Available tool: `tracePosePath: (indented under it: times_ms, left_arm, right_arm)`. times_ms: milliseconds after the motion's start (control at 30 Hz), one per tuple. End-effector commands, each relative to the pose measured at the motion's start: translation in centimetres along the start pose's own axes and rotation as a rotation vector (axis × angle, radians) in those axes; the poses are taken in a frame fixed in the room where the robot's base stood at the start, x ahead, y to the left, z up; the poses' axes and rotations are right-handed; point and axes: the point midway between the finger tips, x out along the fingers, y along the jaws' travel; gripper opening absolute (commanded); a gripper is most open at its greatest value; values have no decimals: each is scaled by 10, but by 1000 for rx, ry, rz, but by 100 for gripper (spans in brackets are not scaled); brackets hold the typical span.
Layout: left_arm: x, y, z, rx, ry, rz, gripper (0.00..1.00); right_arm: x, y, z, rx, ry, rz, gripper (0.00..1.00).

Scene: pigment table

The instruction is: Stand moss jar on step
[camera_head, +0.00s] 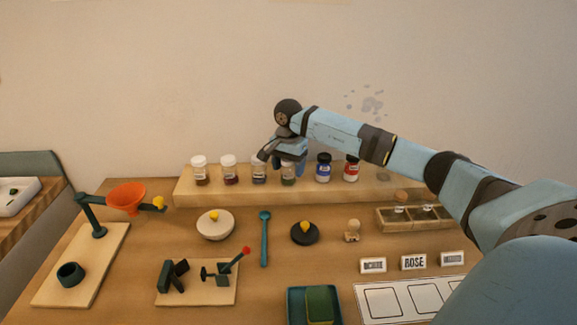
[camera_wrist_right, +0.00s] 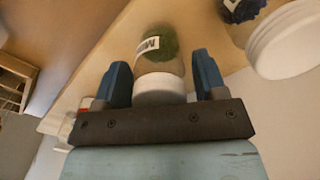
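The moss jar (camera_head: 288,181), a clear jar with green content, stands upright on the long wooden step (camera_head: 222,195) at the back of the table. In the right wrist view it shows its green content, a partly visible label and a white lid (camera_wrist_right: 160,88). My right gripper (camera_head: 286,160) is at the jar from above, one blue finger on each side of the lid. In the right wrist view narrow gaps show between the fingers (camera_wrist_right: 163,82) and the lid, so it looks open. In the head view the gripper hides the jar's top. My left gripper is out of view.
Further jars stand beyond both. In front are a white bowl (camera_head: 213,228), a teal spoon (camera_head: 264,240) and a divided wooden tray (camera_head: 420,225).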

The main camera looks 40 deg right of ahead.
Motion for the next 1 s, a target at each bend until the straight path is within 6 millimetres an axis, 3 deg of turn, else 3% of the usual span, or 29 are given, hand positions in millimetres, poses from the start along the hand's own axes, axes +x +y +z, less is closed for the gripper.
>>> tracePosePath:
  times_ms: [267, 433, 800, 1000]
  left_arm:
    - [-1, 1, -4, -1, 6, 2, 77]
    - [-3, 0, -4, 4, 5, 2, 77]
    - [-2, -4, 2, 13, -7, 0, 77]
    - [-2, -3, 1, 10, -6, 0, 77]
  right_arm:
    - [0, 0, 0, 0, 0, 0, 75]
    - [-11, 0, 0, 0, 1, -1, 75]
    - [-87, 0, 0, 0, 1, -2, 75]
    - [-116, 0, 0, 0, 0, -2, 75]
